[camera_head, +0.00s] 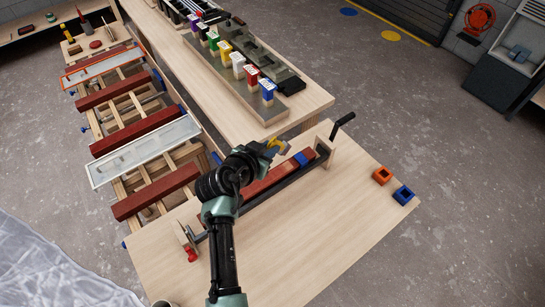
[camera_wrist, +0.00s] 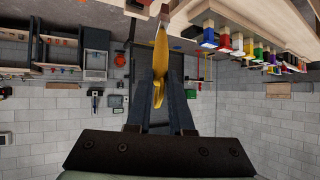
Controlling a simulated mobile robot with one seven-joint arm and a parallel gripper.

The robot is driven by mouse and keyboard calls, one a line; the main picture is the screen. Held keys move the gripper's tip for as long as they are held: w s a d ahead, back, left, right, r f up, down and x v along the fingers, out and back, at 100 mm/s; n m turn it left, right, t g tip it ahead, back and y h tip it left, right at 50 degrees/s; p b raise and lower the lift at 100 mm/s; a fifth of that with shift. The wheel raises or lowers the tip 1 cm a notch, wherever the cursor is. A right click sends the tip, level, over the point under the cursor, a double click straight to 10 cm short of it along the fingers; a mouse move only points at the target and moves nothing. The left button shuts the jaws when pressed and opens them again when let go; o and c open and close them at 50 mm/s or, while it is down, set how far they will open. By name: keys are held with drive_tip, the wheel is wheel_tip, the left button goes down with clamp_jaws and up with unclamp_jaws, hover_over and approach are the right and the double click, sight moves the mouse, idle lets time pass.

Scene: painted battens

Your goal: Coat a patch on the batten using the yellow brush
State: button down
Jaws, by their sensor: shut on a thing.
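My gripper (camera_head: 264,150) is shut on the yellow brush (camera_head: 280,146), which is held above the batten. In the wrist view the yellow brush (camera_wrist: 160,60) stands between the two dark fingers (camera_wrist: 160,92), pointing away from the palm. The batten (camera_head: 263,183) is reddish brown and lies in a dark clamp on the near table, partly hidden by my arm. It has a blue patch (camera_head: 300,159) toward its far right end. The brush tip appears close to the batten, but I cannot tell whether it touches.
The clamp handle (camera_head: 343,123) sticks up at the far right end. Orange (camera_head: 381,175) and blue (camera_head: 403,194) square blocks sit at the table's right edge. Several coloured pieces line a holder (camera_head: 262,112) on the far table. More battens (camera_head: 140,133) lie on a rack at left.

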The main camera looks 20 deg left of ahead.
drive_tip(key=shift+w+r+g+p, duration=0.3)
drive_tip(key=shift+w+r+p, duration=0.15)
drive_tip(key=shift+w+p, duration=0.15)
drive_tip(key=shift+w+d+r+g+p, duration=0.1)
drive_tip(key=shift+w+r+g+p, duration=0.05)
drive_tip(key=shift+w+g+p, duration=0.2)
drive_tip(key=shift+w+g+y, duration=0.3)
drive_tip(key=shift+w+g, duration=0.45)
drive_tip(key=shift+w, duration=0.25)
